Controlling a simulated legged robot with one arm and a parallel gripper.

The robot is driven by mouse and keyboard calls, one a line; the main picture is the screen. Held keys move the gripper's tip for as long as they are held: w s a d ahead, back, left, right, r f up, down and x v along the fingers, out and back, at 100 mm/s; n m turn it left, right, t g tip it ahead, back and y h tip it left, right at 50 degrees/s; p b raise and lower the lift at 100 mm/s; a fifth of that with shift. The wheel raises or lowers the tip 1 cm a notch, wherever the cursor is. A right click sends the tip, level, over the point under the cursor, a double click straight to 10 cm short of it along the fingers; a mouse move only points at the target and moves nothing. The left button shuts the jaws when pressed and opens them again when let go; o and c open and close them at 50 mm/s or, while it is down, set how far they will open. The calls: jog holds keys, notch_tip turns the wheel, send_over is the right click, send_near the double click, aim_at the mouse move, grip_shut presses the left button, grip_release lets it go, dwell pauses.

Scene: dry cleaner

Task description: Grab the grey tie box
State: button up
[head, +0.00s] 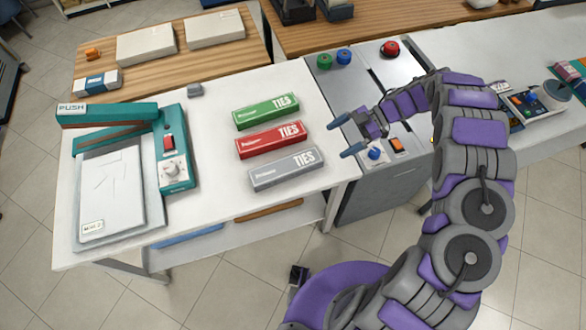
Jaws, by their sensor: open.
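The grey tie box (286,170) lies on the white table (222,205), near its front right edge. It is long and narrow, with "TIES" printed on its side. A red tie box (271,140) lies just behind it, and a green tie box (266,112) lies behind the red one. The three boxes are roughly parallel and apart. My gripper (344,136) is open and empty, with blue fingertips pointing left. In the picture it is to the right of the grey box and a little higher, over the gap between the table and the grey cabinet. Its height above the surfaces is hard to tell.
A teal press machine (172,150) with a raised arm stands on the table's left part. A grey cabinet (380,190) with red, green and blue buttons stands right of the table. A wooden counter (180,70) with white packages lies behind. The table's front middle is clear.

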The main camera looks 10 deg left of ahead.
jog(key=b, duration=0.2)
send_near(288, 165)
jog(key=shift+x, duration=1)
jog(key=shift+s+a+f, duration=0.3)
jog(key=shift+s+f, duration=0.15)
jog(key=shift+s, duration=0.1)
jog(key=x, duration=0.2)
jog(key=b+x, duration=0.1)
jog(key=x, duration=0.1)
jog(key=w+x, duration=0.1)
jog(key=x, duration=0.1)
jog(key=shift+a+r, duration=0.25)
jog(key=shift+a, duration=0.15)
jog(key=shift+s+f+b, duration=0.1)
jog(key=shift+s+b, duration=0.05)
jog(key=shift+b, duration=0.15)
jog(key=shift+d, duration=0.45)
jog(key=shift+a, duration=0.5)
jog(key=c, duration=0.7)
jog(key=shift+d, duration=0.15)
jog(key=c, duration=0.3)
jog(key=shift+d, duration=0.2)
jog(key=shift+c, duration=0.5)
